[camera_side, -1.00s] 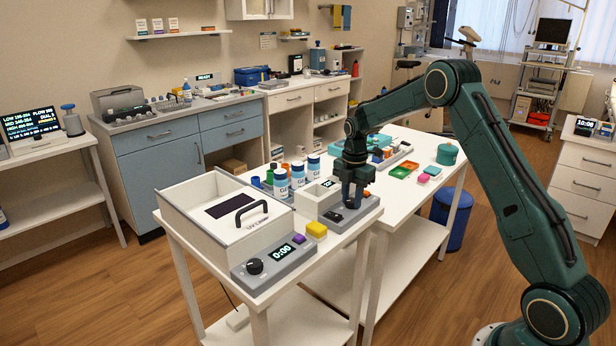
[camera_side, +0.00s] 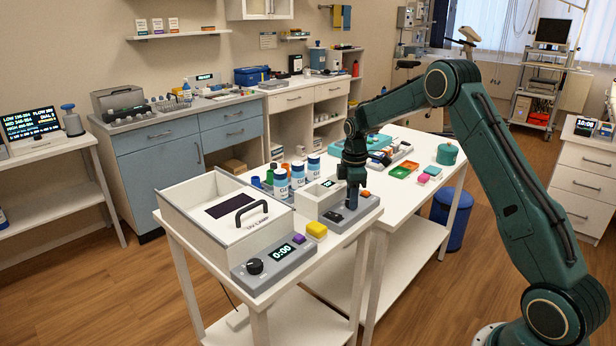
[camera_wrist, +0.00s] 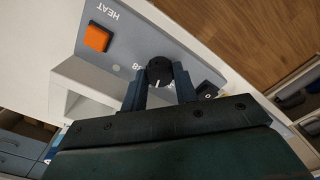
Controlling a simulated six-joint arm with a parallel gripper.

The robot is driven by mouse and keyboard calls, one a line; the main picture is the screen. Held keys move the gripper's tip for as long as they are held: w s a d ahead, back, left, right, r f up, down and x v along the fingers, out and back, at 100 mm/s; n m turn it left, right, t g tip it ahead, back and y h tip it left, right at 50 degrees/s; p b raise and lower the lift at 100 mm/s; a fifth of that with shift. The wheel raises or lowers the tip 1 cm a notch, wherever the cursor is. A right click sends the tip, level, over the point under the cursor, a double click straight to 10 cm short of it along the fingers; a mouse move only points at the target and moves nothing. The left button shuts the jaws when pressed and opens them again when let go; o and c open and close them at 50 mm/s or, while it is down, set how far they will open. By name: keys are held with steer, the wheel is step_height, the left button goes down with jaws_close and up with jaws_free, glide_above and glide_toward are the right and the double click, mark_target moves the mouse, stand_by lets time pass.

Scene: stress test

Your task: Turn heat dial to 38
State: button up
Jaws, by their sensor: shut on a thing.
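The heat dial (camera_wrist: 160,70) is a black round knob with a white pointer line on a grey panel (camera_wrist: 150,30) marked HEAT. In the wrist view my gripper (camera_wrist: 160,80) has one finger on each side of the knob and is shut on it. The pointer line faces toward my gripper's body. A partly hidden "38" mark (camera_wrist: 138,67) is printed just left of the knob. In the side view my gripper (camera_side: 352,202) points down at the heater unit (camera_side: 370,208), and it hides the knob.
An orange button (camera_wrist: 97,38) and a black switch (camera_wrist: 209,90) flank the dial. A UV lamp box (camera_side: 215,230) with a black handle stands left of the heater.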

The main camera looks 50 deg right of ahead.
steer(key=m, duration=1.1)
steer(key=shift+m, duration=2.3)
steer(key=o, duration=0.7)
step_height(320, 180, up, 14)
